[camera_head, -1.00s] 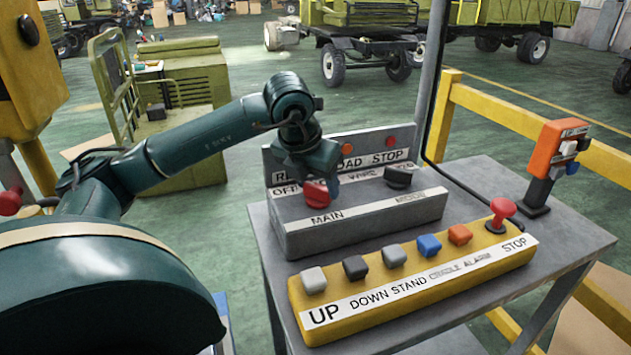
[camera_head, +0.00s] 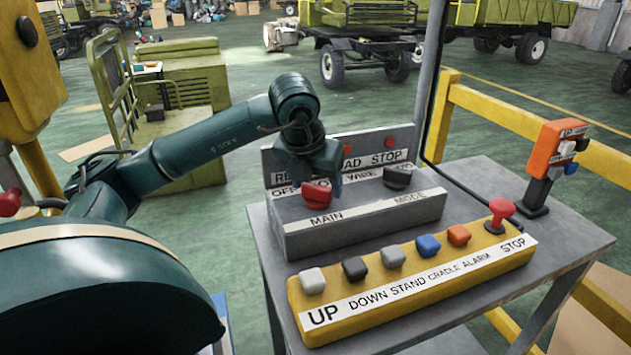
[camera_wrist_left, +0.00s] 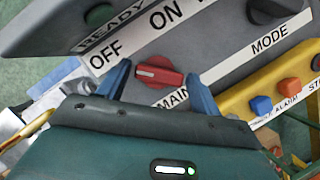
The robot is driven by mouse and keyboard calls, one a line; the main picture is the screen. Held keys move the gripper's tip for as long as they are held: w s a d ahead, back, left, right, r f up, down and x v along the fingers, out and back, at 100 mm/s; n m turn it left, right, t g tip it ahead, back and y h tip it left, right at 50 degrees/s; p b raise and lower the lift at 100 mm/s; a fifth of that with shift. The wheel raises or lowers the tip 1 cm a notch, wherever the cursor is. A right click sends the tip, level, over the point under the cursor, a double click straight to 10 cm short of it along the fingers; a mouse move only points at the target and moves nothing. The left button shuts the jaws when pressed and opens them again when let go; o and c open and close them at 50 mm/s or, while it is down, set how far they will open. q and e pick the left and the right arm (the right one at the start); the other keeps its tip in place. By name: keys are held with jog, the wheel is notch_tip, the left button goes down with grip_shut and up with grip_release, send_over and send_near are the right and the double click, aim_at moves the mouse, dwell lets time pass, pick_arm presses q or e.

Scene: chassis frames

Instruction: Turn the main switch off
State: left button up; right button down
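The main switch (camera_head: 316,194) is a red rotary knob above the MAIN label on the grey control box (camera_head: 368,222). In the left wrist view the knob (camera_wrist_left: 158,73) has its white mark at its left end, toward the OFF side of the OFF/ON label (camera_wrist_left: 105,47). My left gripper (camera_head: 325,178) is over the knob. In the wrist view its two blue fingers (camera_wrist_left: 158,82) stand apart, one on each side of the knob, with visible gaps and no contact. My right gripper is not in view.
A black mode knob (camera_head: 397,178) sits right of the main switch. In front lies a yellow button box (camera_head: 412,290) with several buttons and a red stop button (camera_head: 502,208). An orange pendant (camera_head: 557,148) stands at the right, beside yellow railings (camera_head: 540,130).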

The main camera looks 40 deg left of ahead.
pick_arm(q)
jog(key=shift+o, duration=1)
jog(key=p+v, duration=0.1)
jog(key=v, duration=1.2)
jog(key=shift+d, duration=0.1)
